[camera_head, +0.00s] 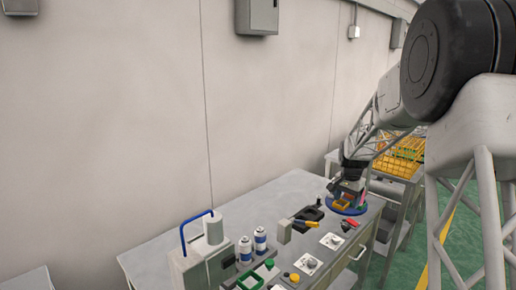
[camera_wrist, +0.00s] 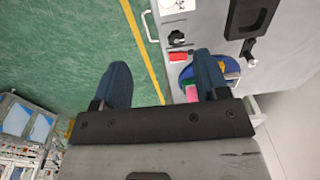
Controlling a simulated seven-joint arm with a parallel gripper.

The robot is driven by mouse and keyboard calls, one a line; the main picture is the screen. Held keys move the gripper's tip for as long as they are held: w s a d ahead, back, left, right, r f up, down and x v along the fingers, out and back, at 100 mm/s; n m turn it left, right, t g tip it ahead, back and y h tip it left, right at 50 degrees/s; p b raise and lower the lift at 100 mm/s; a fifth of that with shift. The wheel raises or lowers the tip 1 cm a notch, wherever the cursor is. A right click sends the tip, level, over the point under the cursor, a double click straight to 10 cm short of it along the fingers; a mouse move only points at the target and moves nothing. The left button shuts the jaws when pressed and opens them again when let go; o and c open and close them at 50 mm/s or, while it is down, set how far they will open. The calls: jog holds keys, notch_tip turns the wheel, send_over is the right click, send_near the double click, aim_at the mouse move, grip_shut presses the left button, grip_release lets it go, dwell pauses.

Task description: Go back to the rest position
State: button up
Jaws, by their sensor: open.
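The left finger is over the green floor. The right finger overlaps the blue round tray (camera_wrist: 187,74) in the picture. In the head view my gripper (camera_head: 348,186) is at the right end of the grey workbench (camera_head: 190,225), by the blue round tray (camera_head: 335,207). My gripper hides part of that tray. The height of the fingers over the bench cannot be told.
Two white cans (camera_head: 260,240) stand near a machine with a blue handle (camera_head: 183,238). A black fixture (camera_head: 308,213), a yellow-handled tool (camera_head: 306,223) and a red object (camera_head: 349,225) lie on the bench. Yellow baskets (camera_head: 394,165) stand behind. The wall (camera_head: 110,120) runs along the back.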

jog(key=s+a+r+n, duration=0.1)
jog(key=s+a+r, duration=0.25)
jog(key=s, duration=0.45)
jog(key=s+a+r+n+t, duration=0.1)
jog(key=s+a+r+n, duration=0.1)
jog(key=s+r, duration=0.45)
jog(key=s+a+r+n, duration=0.1)
jog(key=s+a+r, duration=0.2)
jog(key=s, duration=0.6)
jog(key=s+a+f+n, duration=0.1)
jog(key=s+a+n, duration=0.1)
jog(key=s, duration=1.1)
jog(key=s+a+f+n+t, duration=0.1)
jog(key=s+a+n, duration=0.2)
jog(key=s, duration=1.1)
jog(key=shift+s+a, duration=0.2)
jog(key=shift+a, duration=0.15)
jog(key=shift+f, duration=0.1)
